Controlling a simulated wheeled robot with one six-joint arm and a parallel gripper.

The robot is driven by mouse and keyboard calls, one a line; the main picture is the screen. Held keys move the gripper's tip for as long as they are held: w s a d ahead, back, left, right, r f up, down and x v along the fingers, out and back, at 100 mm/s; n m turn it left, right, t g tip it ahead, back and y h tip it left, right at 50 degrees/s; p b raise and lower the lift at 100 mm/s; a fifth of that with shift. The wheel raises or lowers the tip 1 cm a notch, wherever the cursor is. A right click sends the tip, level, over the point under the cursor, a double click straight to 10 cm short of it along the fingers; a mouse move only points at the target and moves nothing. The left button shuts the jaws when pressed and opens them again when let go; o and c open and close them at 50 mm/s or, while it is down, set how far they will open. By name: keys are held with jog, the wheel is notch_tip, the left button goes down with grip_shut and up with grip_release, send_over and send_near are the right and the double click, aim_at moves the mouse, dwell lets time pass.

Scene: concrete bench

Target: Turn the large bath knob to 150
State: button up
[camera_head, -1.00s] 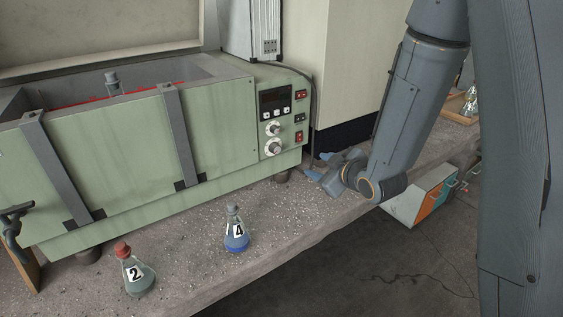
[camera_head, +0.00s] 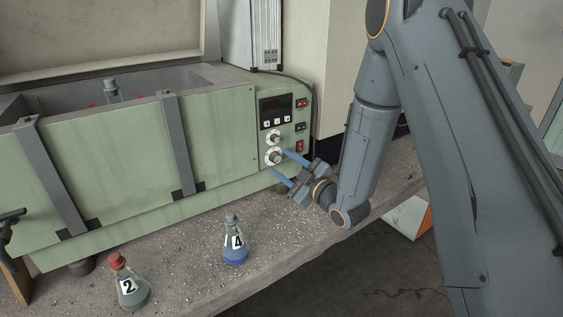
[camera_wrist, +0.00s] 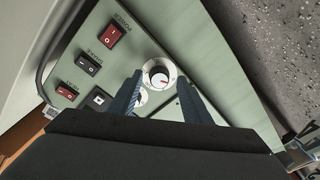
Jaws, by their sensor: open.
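The green bath (camera_head: 130,150) has two round knobs on its control panel. The lower, larger knob (camera_head: 275,156) has a white dial; in the wrist view it (camera_wrist: 158,74) shows a red mark on its face. The upper, smaller knob (camera_head: 273,138) is partly hidden behind a finger in the wrist view (camera_wrist: 140,97). My gripper (camera_head: 279,160) is open, its blue fingers pointing at the panel, one above and one below the large knob. In the wrist view the gripper (camera_wrist: 160,80) has the knob between its fingertips; contact cannot be told. The dial numbers are too small to read.
Switches (camera_head: 301,126) sit right of the knobs, below and beside the display (camera_head: 275,104). A flask marked 4 (camera_head: 235,242) and a red-capped flask marked 2 (camera_head: 128,285) stand on the bench (camera_head: 190,275) in front of the bath.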

jog(key=shift+w+a, duration=0.3)
jog(key=shift+w, duration=0.1)
jog(key=shift+c, duration=0.2)
jog(key=c, duration=1)
